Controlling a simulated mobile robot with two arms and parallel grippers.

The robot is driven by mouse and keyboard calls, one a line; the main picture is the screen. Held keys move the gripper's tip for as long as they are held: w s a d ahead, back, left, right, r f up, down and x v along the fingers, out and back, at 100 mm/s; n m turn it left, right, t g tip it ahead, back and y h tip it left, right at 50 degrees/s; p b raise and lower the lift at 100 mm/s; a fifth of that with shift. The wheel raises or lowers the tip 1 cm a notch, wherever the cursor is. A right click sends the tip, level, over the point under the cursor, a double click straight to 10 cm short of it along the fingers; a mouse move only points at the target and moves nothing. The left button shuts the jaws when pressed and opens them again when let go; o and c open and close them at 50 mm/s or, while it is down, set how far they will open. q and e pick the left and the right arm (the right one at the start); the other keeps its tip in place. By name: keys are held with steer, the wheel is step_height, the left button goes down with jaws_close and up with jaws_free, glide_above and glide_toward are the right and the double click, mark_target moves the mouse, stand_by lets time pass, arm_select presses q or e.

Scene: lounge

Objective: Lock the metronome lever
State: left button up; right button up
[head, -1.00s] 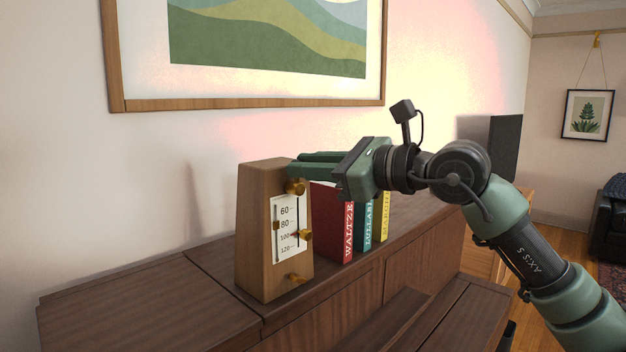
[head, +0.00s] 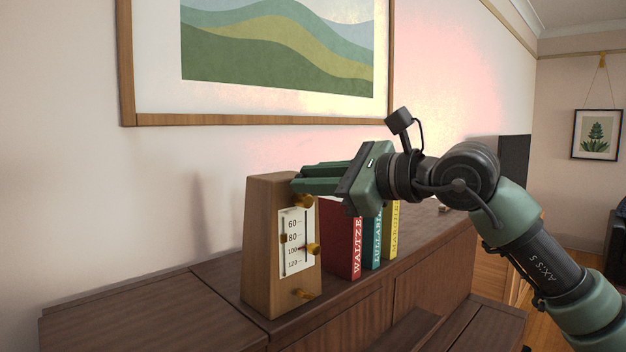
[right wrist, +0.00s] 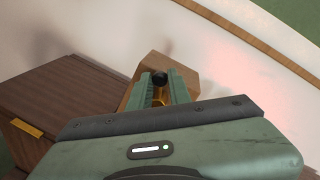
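The wooden metronome (head: 266,250) stands upright on the cabinet in the head view, with a white tempo scale (head: 293,242) on its front. Brass fittings show near its top (head: 304,201), at its right side (head: 314,249) and low on the front (head: 303,294). I cannot tell which one is the lever. My right gripper (head: 298,183) is at the metronome's top right edge. In the right wrist view its fingers (right wrist: 162,88) are apart, with a brass part (right wrist: 160,98) and a dark round part between them. Contact is unclear. My left gripper is out of view.
Red, teal and yellow books (head: 341,240) stand just right of the metronome, below my right gripper. The cabinet top (head: 150,312) is clear at the left. A framed landscape picture (head: 262,120) hangs on the wall behind.

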steer(key=o, duration=0.4)
steer(key=shift+a, duration=0.15)
steer(key=shift+c, duration=0.2)
steer(key=f+b+v, duration=0.1)
steer(key=b+v, duration=0.2)
steer(key=v, duration=0.4)
steer(key=shift+s+d+r, duration=0.2)
steer(key=shift+d+r, duration=0.2)
steer(key=shift+r, duration=0.1)
